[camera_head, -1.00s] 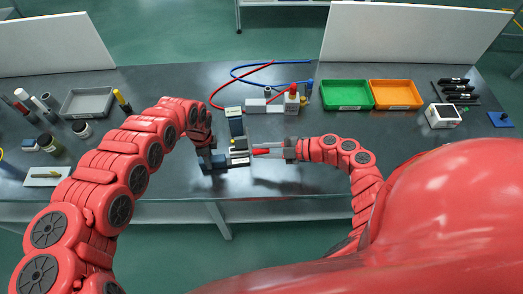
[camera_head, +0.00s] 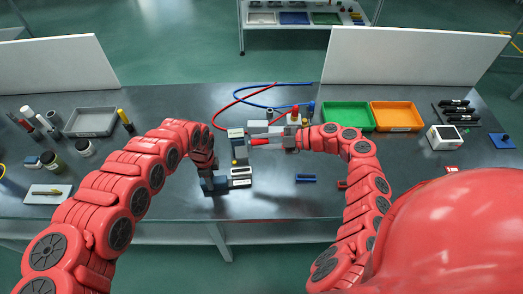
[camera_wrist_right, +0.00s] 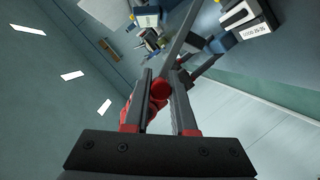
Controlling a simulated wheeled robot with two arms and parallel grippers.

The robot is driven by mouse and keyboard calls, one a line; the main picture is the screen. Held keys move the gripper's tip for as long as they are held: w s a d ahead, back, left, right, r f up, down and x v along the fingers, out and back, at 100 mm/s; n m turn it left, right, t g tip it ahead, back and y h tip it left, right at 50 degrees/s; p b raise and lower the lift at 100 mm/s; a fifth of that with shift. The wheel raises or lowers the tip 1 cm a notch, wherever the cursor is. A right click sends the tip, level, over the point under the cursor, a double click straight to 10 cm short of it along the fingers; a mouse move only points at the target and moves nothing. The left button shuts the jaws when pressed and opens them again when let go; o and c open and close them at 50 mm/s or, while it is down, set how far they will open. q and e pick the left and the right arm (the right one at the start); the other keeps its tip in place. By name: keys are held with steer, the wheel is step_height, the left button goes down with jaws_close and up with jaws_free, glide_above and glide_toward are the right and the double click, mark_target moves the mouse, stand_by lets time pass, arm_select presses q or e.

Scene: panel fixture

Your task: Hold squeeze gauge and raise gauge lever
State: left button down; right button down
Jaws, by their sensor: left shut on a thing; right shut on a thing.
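The squeeze gauge (camera_head: 239,152) stands upright on the bench, a grey-blue body with a pale top. A low base (camera_head: 240,182) with light blocks lies at its foot. My left gripper (camera_head: 211,181) reaches down at the left of this base and is shut, its fingertips partly hidden. My right gripper (camera_head: 262,139) points left, shut on the red gauge lever (camera_head: 259,141) beside the gauge's upper part. In the right wrist view the round red lever end (camera_wrist_right: 161,88) sits between the two grey fingers. The lever's joint to the gauge is not clear.
Red and blue hoses (camera_head: 245,92) curve behind the gauge. Green (camera_head: 347,116) and orange (camera_head: 396,117) trays stand to the right. A small blue piece (camera_head: 306,178) lies on the bench front. A grey tray (camera_head: 92,122) and jars are at the left.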

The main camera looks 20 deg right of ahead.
steer(key=shift+w+d+r+m+g, duration=0.15)
steer(key=shift+w+r+m, duration=0.1)
steer(key=shift+w, duration=0.3)
steer(key=shift+w+d+r+m+g, duration=0.15)
steer(key=shift+w+r+m, duration=0.1)
steer(key=shift+w, duration=0.3)
steer(key=shift+a, duration=0.15)
steer(key=c, duration=0.7)
jaws_free()
steer(key=shift+c, duration=0.2)
steer(key=v, duration=1.2)
